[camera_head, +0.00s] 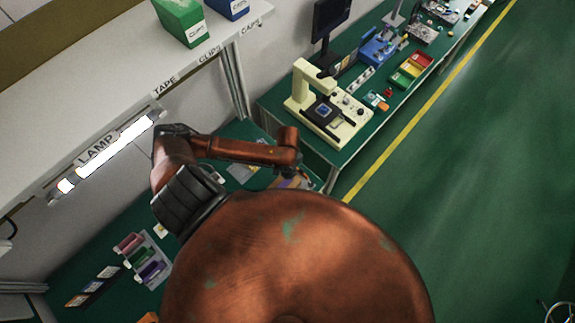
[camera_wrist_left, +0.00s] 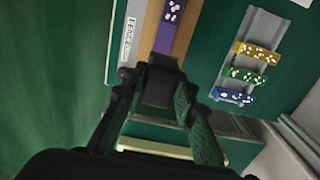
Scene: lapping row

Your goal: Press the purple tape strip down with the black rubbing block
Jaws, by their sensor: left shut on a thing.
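My left gripper (camera_wrist_left: 160,80) is shut on a black block (camera_wrist_left: 158,96) in the left wrist view. The purple tape strip (camera_wrist_left: 169,30) has white spots and lies along a brown band on a grey board (camera_wrist_left: 132,22). The strip's visible end is right by the block's far edge; I cannot tell whether they touch. In the head view my left gripper (camera_head: 305,179) is small and partly hidden behind my copper arm, near the board on the green bench. Most of the strip is hidden there. My right gripper is not in view.
A grey rail (camera_wrist_left: 233,55) holds yellow, green and blue spotted pieces right of the board. In the head view a cream machine (camera_head: 327,108) stands beyond, a rack of coloured pieces (camera_head: 160,240) lies lower left, and a shelf with a lamp (camera_head: 110,150) overhangs the bench.

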